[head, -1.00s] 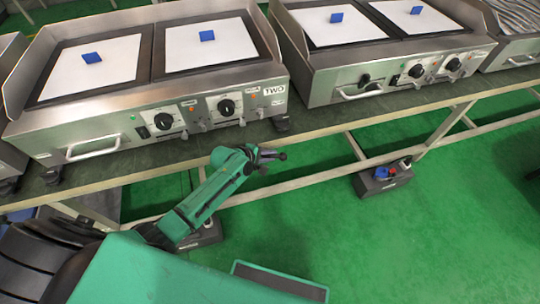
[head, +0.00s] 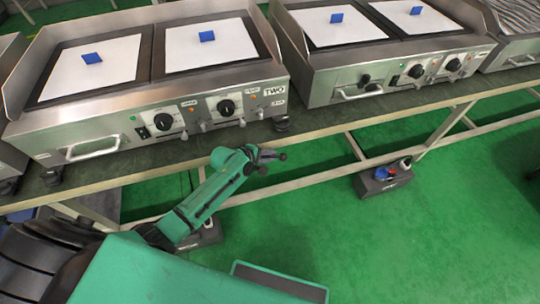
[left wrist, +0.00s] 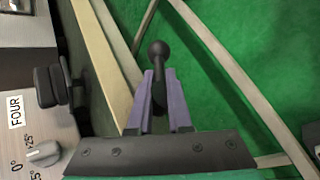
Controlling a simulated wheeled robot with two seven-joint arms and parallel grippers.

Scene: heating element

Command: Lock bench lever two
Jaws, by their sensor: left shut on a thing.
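My left gripper (head: 262,154) is in front of the bench edge, below the griddle labelled TWO (head: 275,91). In the head view, two dark ball ends show at its tip, and I cannot tell there which belongs to a lever. In the left wrist view, the purple fingers of my left gripper (left wrist: 159,95) are closed around a black lever (left wrist: 158,50) with a ball knob. The knob sticks out beyond the fingertips. The lever's mount is hidden. My right gripper is not in view.
Griddles stand along the bench (head: 330,122), and blue blocks (head: 207,36) lie on white sheets. A griddle panel labelled FOUR (left wrist: 15,111) and a black foot (left wrist: 50,86) are left of the fingers. Green floor is open at right.

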